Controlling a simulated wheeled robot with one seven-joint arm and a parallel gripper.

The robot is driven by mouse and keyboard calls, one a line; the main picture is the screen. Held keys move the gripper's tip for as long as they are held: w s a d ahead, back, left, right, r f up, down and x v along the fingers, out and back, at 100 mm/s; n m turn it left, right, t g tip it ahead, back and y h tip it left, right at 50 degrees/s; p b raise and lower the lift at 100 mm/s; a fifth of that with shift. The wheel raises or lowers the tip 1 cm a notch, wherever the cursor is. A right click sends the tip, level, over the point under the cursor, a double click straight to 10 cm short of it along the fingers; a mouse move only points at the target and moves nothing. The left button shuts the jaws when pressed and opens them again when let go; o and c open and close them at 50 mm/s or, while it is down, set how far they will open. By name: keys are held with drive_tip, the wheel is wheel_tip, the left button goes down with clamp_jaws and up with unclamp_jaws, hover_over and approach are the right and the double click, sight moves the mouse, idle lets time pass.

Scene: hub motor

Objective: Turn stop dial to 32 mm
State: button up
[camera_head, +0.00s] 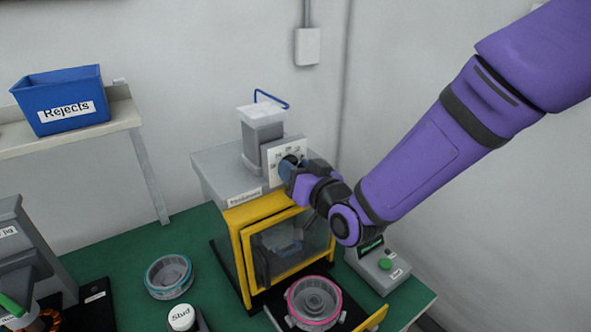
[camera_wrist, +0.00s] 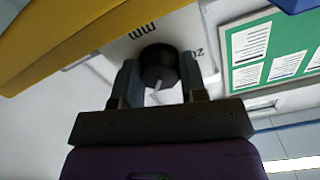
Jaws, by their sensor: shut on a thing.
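The stop dial is a dark round knob with a light pointer line, seen in the wrist view (camera_wrist: 159,66) in front of a white plate (camera_wrist: 125,50) marked "mm". My gripper (camera_wrist: 159,78) has one finger on each side of the knob and is shut on it. In the head view my gripper (camera_head: 298,176) is at the scale plate (camera_head: 272,160) on top of the yellow-framed press (camera_head: 240,250), and it hides most of the dial. I cannot read which number the pointer meets.
A control box with a green button (camera_head: 385,265) stands right of the press, below my arm. A pink-ringed hub (camera_head: 314,300) sits in front, and a teal-ringed hub (camera_head: 169,276) lies left on the green mat. A blue Rejects bin (camera_head: 62,98) stands on a shelf.

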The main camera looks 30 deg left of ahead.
drive_tip(key=shift+f, duration=0.1)
drive_tip(key=o, duration=0.9)
drive_tip(key=shift+o, duration=0.2)
drive_tip(key=v, duration=1)
drive_tip(key=shift+s+d, duration=0.2)
drive_tip(key=shift+d, duration=0.15)
